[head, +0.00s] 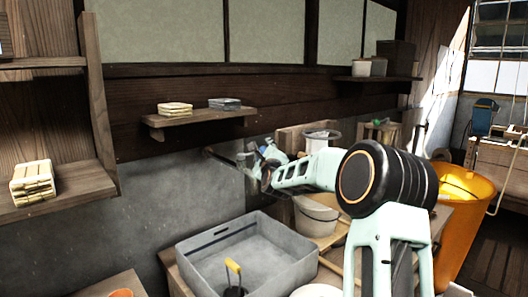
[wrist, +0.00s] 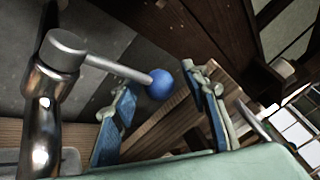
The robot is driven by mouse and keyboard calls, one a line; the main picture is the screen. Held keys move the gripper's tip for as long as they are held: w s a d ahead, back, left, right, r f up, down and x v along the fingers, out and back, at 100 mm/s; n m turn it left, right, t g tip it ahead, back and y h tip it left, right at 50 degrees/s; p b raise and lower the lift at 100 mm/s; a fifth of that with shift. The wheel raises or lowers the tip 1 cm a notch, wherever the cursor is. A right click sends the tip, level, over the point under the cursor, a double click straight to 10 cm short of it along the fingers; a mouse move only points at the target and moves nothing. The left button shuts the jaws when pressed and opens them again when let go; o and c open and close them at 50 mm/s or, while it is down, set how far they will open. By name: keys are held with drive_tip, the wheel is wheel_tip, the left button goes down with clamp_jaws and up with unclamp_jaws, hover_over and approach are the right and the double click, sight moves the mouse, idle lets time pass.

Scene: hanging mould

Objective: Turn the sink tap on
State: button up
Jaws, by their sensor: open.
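In the wrist view the tap (wrist: 43,112) is a shiny chrome upright at the left. A grey lever (wrist: 112,68) reaches right from its top and ends in a blue ball (wrist: 160,86). My gripper (wrist: 160,80) is open, with one blue-padded finger on each side of the ball. I cannot tell whether either finger touches it. In the head view my gripper (head: 264,162) is near the wall, behind the grey sink (head: 196,264). The tap is hard to make out there, partly behind my gripper.
A yellow-handled tool (head: 233,266) stands in the sink. A wall shelf (head: 205,117) holds small blocks above and left of my gripper. A pale bucket (head: 315,217) is below my arm. An orange bin (head: 462,215) stands at the right.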

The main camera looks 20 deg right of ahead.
clamp_jaws()
